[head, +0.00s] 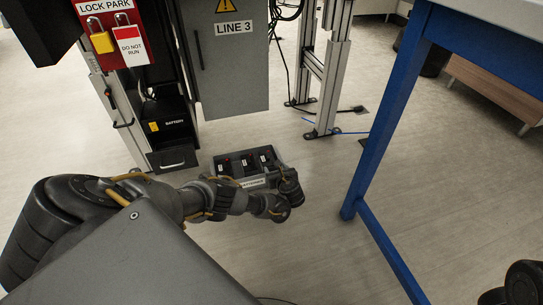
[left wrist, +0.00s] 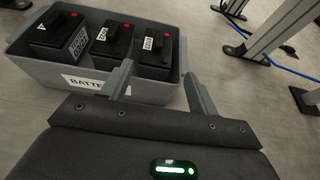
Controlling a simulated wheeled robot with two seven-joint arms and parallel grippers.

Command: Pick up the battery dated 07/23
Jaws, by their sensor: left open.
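A grey bin (head: 233,178) with a label on its front stands on the floor and holds three black batteries in a row. In the left wrist view the bin (left wrist: 40,72) is at the upper left. The left battery (left wrist: 57,38), middle battery (left wrist: 112,45) and right battery (left wrist: 153,55) each have a red cap and a white label. The label print is too small to read surely, so I cannot tell which is dated 07/23. My left gripper (left wrist: 160,88) is open and empty at the bin's front right corner; in the head view it (head: 291,188) is partly hidden.
An open cabinet (head: 168,125) marked BATTERY stands left of the bin, with a lock board (head: 115,32) above. A grey LINE 3 door (head: 228,70) and aluminium posts (head: 325,75) are behind. A blue table frame (head: 388,110) stands on the right. Floor between is clear.

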